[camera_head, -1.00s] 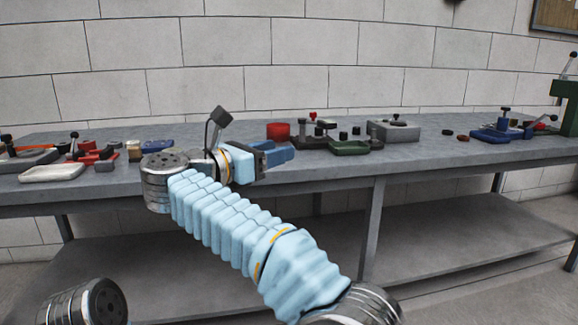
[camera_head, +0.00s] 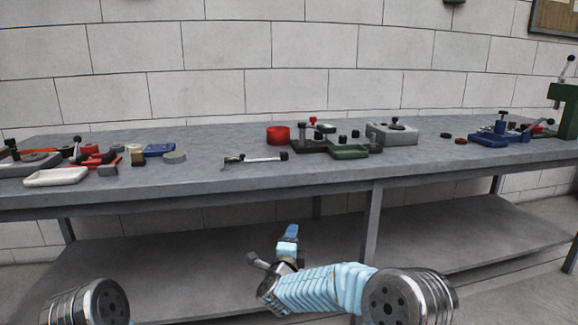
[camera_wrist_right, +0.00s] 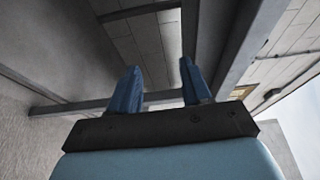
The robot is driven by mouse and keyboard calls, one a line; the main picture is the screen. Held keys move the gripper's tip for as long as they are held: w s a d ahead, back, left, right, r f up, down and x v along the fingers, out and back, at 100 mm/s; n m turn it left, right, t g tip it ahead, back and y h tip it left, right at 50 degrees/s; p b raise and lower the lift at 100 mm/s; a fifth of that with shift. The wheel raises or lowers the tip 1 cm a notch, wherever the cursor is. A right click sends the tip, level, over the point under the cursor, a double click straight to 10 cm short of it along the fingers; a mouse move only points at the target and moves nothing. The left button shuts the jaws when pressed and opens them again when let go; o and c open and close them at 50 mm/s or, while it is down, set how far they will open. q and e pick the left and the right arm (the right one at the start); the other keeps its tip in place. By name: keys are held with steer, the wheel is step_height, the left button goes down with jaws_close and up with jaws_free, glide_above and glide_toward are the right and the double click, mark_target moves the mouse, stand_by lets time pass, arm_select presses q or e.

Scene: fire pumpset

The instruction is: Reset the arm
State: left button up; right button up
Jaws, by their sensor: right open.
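My right arm is folded low in front of the workbench in the head view. Its gripper (camera_head: 290,232) is below the bench top, in front of the lower shelf, with its blue fingers pointing away. In the right wrist view the two blue fingers (camera_wrist_right: 156,88) stand apart with nothing between them, so the gripper is open and empty. Of my left arm only a round metal joint shows at the lower left of the head view; its gripper is out of the picture.
The grey workbench (camera_head: 220,183) spans the view above the gripper. On it are a wrench-like tool (camera_head: 256,158), a red cylinder (camera_head: 278,135), a green tray (camera_head: 348,152), a grey block (camera_head: 391,135), a white tray (camera_head: 56,177) and a blue fixture (camera_head: 497,137). The lower shelf (camera_head: 180,270) looks empty.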

steer(key=s+d+f+n+g+y, duration=0.25)
steer(key=s+f+n, duration=0.2)
steer(key=f, duration=0.45)
steer(key=s+d+f+n+g+y+p, duration=0.1)
steer(key=s+d+f+n+g, duration=0.15)
steer(key=s+f, duration=0.4)
steer(key=s+d+f+n+g+y, duration=0.1)
steer(key=s+d+f+n+g, duration=0.2)
steer(key=f, duration=0.8)
steer(key=s+d+f+n+g, duration=0.1)
steer(key=s+f+n+g, duration=0.1)
steer(key=s, duration=0.7)
steer(key=s+d+f+n+g+y, duration=0.1)
steer(key=s+f+n+g, duration=0.2)
steer(key=s, duration=0.6)
steer(key=s+d+f+n+g+y, duration=0.1)
steer(key=s+f+n+g, duration=0.2)
steer(key=s, duration=0.6)
steer(key=shift+s+f+g+p, duration=0.15)
steer(key=shift+s+g+p, duration=0.25)
steer(key=shift+g, duration=0.1)
